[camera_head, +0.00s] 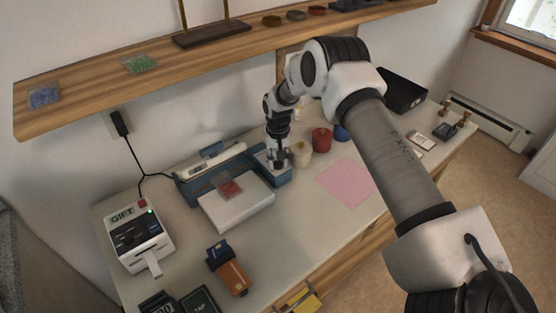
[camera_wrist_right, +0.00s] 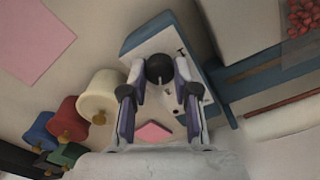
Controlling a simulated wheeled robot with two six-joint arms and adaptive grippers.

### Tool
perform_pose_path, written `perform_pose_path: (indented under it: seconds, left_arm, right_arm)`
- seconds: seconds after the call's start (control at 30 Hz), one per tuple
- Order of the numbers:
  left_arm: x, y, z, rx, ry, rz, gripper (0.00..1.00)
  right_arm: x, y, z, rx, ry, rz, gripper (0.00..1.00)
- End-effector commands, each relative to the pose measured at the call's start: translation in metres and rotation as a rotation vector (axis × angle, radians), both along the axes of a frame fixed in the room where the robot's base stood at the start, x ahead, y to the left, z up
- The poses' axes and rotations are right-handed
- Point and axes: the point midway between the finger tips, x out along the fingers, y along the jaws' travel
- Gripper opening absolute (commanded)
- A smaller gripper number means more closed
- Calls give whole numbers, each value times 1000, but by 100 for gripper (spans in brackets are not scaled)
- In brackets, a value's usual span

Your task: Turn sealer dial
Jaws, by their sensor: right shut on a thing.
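The sealer (camera_head: 268,190) is a blue frame with a white bar and a white platform, on the workbench in the head view. Its blue-sided control box (camera_wrist_right: 147,36) with a pale top shows in the wrist view. The black round dial (camera_wrist_right: 160,68) stands on that pale top. My right gripper (camera_head: 277,158) reaches down over the control box. In the wrist view my right gripper (camera_wrist_right: 159,88) has one finger on each side of the dial and is shut on it. In the head view the gripper hides the dial. My left gripper is not in view.
Cream, red and blue spools (camera_head: 321,139) stand close beside the control box. A packet of red bits (camera_head: 229,188) lies on the sealer's platform. A label printer (camera_head: 139,240) and an orange device (camera_head: 231,274) stand in front. A pink sheet (camera_head: 345,183) lies right. A shelf (camera_head: 100,88) overhangs the bench.

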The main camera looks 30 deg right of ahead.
Motion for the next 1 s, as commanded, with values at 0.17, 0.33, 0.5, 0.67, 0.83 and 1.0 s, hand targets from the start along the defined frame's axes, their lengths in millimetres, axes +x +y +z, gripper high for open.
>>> perform_pose_path:
  seconds: [0.17, 0.33, 0.5, 0.67, 0.83, 1.0]
  left_arm:
    - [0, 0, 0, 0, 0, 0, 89]
    - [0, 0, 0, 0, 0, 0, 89]
    - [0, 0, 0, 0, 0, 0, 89]
    - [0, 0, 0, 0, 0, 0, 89]
    - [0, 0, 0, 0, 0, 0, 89]
    - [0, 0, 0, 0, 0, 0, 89]
  right_arm:
    - [-3, 1, -3, 2, 9, 1, 55]
    - [-2, 0, -2, 1, 5, 1, 55]
    - [0, 0, 10, 0, 1, 1, 55]
    - [0, 0, 46, 1, 0, 1, 55]
    - [0, 0, 89, 1, 2, 1, 55]
    - [-1, 1, 113, 2, 6, 1, 55]
